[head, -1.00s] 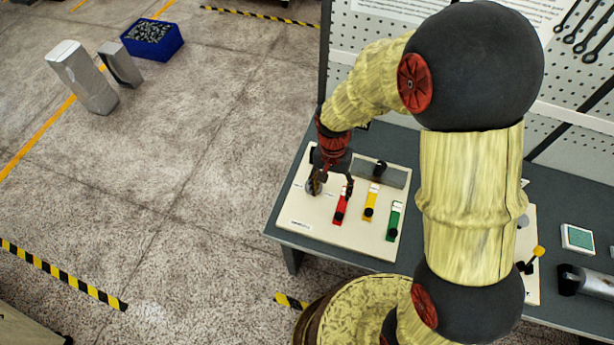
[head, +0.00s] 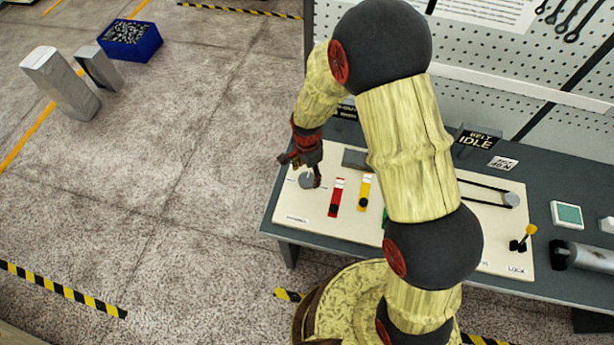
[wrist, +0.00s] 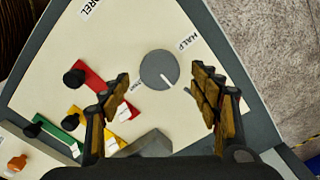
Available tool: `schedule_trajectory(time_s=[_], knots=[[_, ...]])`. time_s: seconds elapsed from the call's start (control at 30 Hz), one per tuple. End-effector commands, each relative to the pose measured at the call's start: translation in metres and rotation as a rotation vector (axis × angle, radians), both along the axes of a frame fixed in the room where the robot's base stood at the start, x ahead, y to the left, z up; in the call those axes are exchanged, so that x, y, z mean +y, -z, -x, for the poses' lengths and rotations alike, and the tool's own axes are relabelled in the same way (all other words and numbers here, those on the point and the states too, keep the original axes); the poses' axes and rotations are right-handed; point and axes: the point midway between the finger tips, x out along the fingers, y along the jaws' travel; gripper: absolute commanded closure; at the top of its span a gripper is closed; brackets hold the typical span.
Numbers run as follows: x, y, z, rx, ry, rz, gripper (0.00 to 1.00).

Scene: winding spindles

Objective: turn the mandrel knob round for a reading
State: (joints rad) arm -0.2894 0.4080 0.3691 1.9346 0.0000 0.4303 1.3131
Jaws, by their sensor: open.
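The mandrel knob is a round grey dial (wrist: 160,70) with a white pointer line, flat on a cream panel (wrist: 105,45). In the wrist view its pointer aims toward the lower right, and a "HALF" label (wrist: 187,42) sits at its upper right. In the head view the knob (head: 306,181) shows partly behind a finger at the panel's left end. My gripper (wrist: 161,80) is open and empty. Its fingers spread to either side of the knob in the wrist view, apparently above it and not touching. It also shows in the head view (head: 301,171).
Red (head: 336,198), yellow (head: 363,192) and mostly hidden green levers with black knobs stand beside the dial. A grey block (head: 354,160) lies behind them. Farther right are a belt, a "BELT IDLE" sign (head: 474,140) and a yellow-tipped lever (head: 526,238). Open floor lies left.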

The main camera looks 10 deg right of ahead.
Motion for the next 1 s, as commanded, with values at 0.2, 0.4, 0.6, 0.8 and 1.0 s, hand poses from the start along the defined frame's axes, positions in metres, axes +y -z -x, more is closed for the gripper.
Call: schedule_trajectory(time_s=[0.2,0.4,0.6,0.8,1.0], knots=[[0.000,0.024,0.000,0.001,-0.001,0.001,0.38],[0.000,0.029,0.000,-0.001,-0.001,-0.001,0.38],[0.000,0.029,0.000,-0.001,-0.001,-0.001,0.40],[0.000,0.029,0.000,-0.001,-0.001,-0.001,0.51],[0.000,0.029,0.000,-0.001,-0.001,-0.001,0.63]])
